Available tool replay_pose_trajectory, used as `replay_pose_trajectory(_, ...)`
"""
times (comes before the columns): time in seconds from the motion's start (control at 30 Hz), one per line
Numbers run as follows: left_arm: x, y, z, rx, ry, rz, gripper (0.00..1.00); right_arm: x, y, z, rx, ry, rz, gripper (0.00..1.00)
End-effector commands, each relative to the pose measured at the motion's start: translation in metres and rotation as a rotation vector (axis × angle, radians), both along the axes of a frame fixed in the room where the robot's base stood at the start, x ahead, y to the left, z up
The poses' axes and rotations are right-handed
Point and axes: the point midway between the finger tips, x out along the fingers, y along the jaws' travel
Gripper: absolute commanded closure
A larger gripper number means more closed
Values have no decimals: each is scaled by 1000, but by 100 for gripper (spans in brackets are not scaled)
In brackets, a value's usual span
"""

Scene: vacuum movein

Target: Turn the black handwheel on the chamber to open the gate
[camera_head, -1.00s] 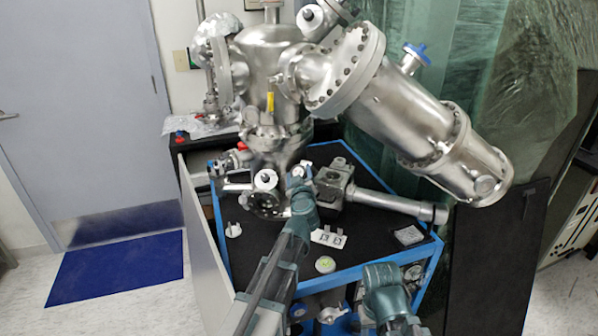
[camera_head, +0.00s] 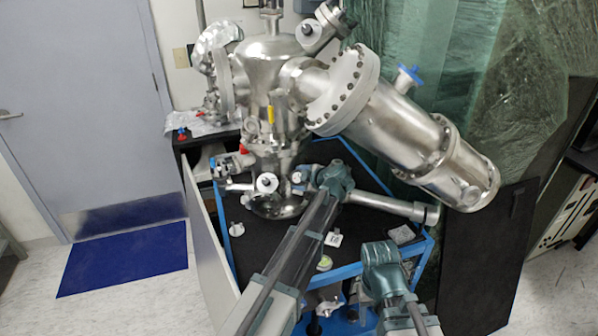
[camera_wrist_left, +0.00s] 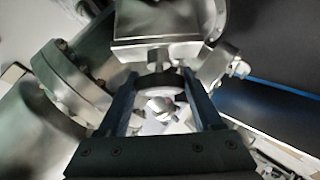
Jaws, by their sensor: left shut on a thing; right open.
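The steel chamber (camera_head: 275,90) stands upright on the black-topped cart. My left gripper (camera_head: 320,178) reaches over the cart to the small valve parts right of the chamber's lower end. In the left wrist view its two fingers (camera_wrist_left: 163,100) are closed on the sides of the dark handwheel (camera_wrist_left: 160,81), with a metal valve block (camera_wrist_left: 155,45) just beyond. In the head view my left wrist and gripper hide the handwheel. My right gripper (camera_head: 380,256) is open, near the cart's front edge and apart from the chamber; its fingertips are hard to make out.
A large flanged steel cylinder (camera_head: 400,130) slants down to the right above the cart. A horizontal steel tube (camera_head: 390,206) lies right of my left gripper. The blue cart frame (camera_head: 347,270) runs along the front. Small loose parts lie on the cart top.

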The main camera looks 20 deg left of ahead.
Motion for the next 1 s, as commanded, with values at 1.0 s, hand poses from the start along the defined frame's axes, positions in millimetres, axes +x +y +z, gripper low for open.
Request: replay_pose_trajectory(1.0, 2, 0, 3, -533, 66, 532, 89, 0, 0, 78, 0, 0, 1, 50)
